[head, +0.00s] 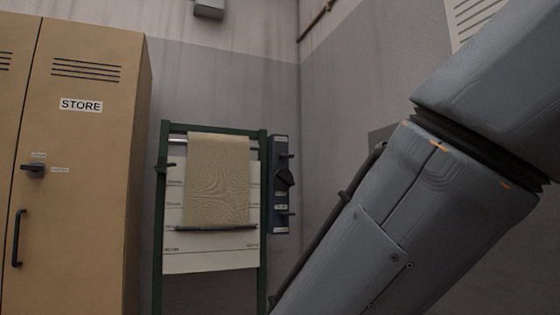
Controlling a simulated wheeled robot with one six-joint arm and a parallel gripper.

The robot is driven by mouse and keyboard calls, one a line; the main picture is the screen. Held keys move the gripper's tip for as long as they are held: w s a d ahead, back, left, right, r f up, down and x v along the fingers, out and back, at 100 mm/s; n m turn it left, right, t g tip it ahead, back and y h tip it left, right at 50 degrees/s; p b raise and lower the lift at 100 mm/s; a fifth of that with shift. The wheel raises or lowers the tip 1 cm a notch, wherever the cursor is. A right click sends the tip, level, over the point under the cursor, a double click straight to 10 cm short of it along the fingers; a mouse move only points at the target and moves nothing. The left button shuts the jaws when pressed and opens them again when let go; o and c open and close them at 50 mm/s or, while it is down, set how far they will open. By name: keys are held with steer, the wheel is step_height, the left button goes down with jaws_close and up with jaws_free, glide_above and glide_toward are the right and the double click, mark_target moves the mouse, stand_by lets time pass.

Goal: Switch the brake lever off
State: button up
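No part here is readably marked as the brake lever. A green frame (158,240) holds a hanging beige cloth (218,175). A small dark lever (165,167) sticks out sideways on the frame's left post. My gripper is out of view; only my grey arm shows, across the right side.
A tan cabinet marked STORE (85,190) stands at the left, with a dark turn handle (34,171) between small labels and a black pull bar (18,238). A grey box (209,8) hangs on the back wall. The wall corner lies right of the panel.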

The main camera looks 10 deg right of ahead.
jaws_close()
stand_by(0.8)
